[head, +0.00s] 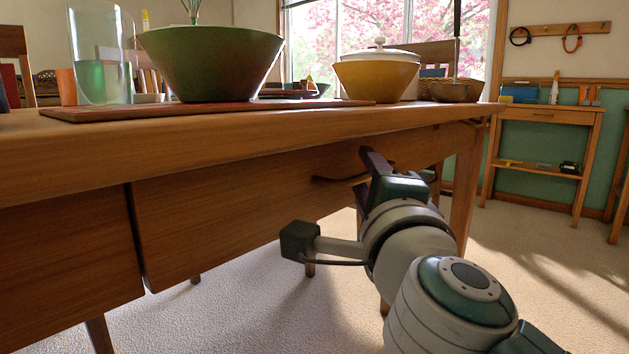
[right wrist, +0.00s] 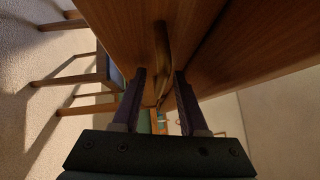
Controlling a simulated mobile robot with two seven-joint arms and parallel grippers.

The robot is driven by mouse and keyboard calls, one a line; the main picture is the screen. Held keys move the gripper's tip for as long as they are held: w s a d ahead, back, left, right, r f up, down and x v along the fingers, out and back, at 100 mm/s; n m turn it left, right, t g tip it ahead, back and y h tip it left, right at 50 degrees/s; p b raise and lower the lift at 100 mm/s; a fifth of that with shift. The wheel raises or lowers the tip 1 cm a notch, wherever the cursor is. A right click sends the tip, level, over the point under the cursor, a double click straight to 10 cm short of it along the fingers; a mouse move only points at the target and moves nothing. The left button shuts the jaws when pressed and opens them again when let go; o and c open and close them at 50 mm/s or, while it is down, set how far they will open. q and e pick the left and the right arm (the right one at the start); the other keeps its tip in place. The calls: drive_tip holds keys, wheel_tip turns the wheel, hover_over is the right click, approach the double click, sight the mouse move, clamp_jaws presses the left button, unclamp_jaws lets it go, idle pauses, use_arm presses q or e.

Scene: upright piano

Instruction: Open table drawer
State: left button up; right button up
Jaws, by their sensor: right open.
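The wooden table (head: 240,131) stands across the head view, with a drawer front (head: 225,205) under its top. The drawer looks shut. A dark curved bar handle (head: 335,180) sits on its right part. My right gripper (head: 375,162) is at the drawer front, by the handle's right end, which it partly hides. In the right wrist view the handle (right wrist: 161,42) runs between the two spread dark fingers of the gripper (right wrist: 160,78). The fingers are open, and I cannot tell whether either one touches the handle. My left gripper is not in view.
A second wooden front (head: 65,260) lies to the left, past a dark gap. A green bowl (head: 210,62), a yellow bowl (head: 374,80) and a glass vessel (head: 98,55) stand on the table. Carpeted floor (head: 250,300) below the drawer shows open room between table legs.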

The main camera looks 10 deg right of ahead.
drive_tip(key=shift+c, duration=0.3)
clamp_jaws()
idle(1.1)
